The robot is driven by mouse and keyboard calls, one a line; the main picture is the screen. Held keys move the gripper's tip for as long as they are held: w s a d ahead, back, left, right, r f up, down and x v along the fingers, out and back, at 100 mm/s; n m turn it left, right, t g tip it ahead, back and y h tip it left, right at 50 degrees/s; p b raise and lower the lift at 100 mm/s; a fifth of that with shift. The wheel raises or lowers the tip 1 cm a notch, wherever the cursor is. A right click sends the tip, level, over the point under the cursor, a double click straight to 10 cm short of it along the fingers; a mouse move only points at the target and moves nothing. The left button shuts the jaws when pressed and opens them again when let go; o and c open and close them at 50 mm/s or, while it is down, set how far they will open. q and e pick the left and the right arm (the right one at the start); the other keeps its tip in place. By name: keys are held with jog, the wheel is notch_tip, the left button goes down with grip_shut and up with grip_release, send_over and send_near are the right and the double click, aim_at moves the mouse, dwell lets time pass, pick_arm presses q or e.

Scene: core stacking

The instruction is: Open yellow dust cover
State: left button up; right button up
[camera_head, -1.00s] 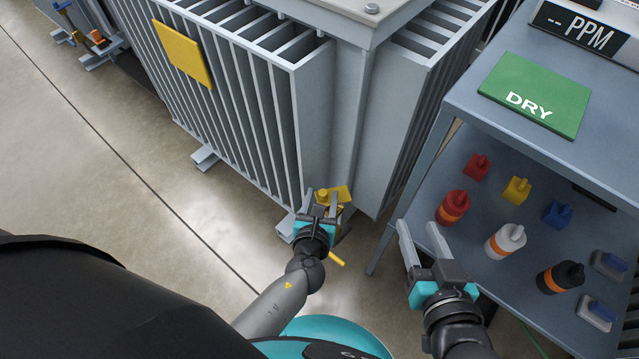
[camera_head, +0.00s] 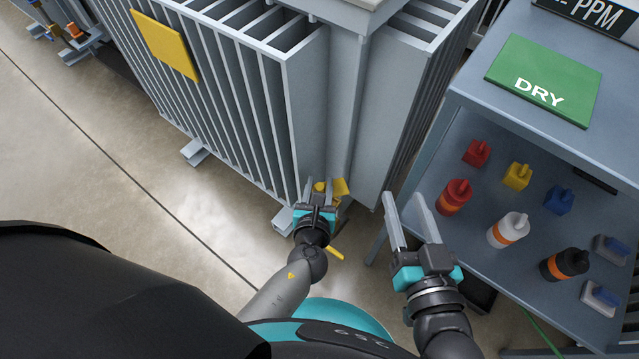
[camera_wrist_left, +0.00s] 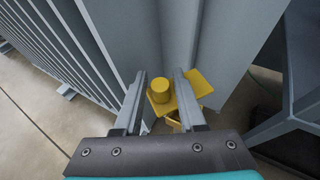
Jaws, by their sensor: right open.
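A yellow fitting sits low at the corner of the grey finned tank. In the left wrist view it shows a round yellow cap (camera_wrist_left: 161,88) and a flat yellow plate (camera_wrist_left: 197,83); I cannot tell which is the dust cover. The plate also shows in the head view (camera_head: 341,187). My left gripper (camera_head: 318,184) is at the fitting. In the left wrist view its fingers (camera_wrist_left: 159,76) are apart, with the cap seen between them; contact is unclear. A yellow bar (camera_head: 336,253) shows beyond my left wrist. My right gripper (camera_head: 403,197) is open and empty, right of the fitting.
The finned tank (camera_head: 306,110) fills the middle, with a yellow panel (camera_head: 164,44) on its side. A grey shelf unit (camera_head: 470,90) at right holds a green DRY sign (camera_head: 545,80) and several bottles and blocks. Floor (camera_head: 120,200) is clear at left.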

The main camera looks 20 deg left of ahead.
pick_arm(q)
grip_shut()
dwell(1.1)
